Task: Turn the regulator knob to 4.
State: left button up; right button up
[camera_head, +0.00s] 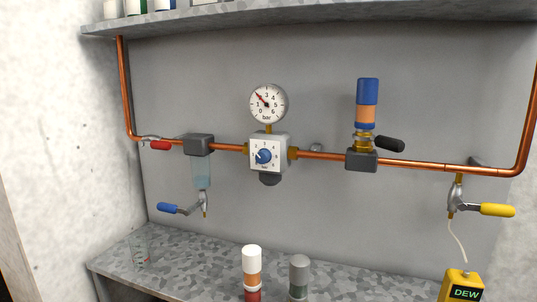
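The regulator (268,139) is a pale box on the copper pipe at the middle of the wall. Its blue round knob (264,156) sits on a white numbered dial; the digits are too small to read surely, and so is the knob's setting. A round pressure gauge (267,104) marked "bar" stands above it on a brass stem. Its needle points to the upper left, between the low marks and 3. Neither of my grippers shows in the head view, and nothing touches the knob.
A blue-and-orange canister (367,103) stands on the pipe, with a black lever (389,144) beside it. Red (160,145), blue (172,208) and yellow (497,210) handles stick out nearby. The lower shelf (205,255) holds a glass (139,251), two canisters (251,265) and a yellow DEW device (463,287).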

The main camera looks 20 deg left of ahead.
aim_at(263, 156)
jog(key=u, duration=0.55)
jog(key=k, duration=1.3)
jog(key=u, duration=1.05)
jog(key=i, duration=1)
jog(key=z, duration=0.35)
jog(key=i, duration=0.85)
jog(key=z, duration=1.15)
jog(key=i, duration=0.2)
jog(key=z, duration=0.1)
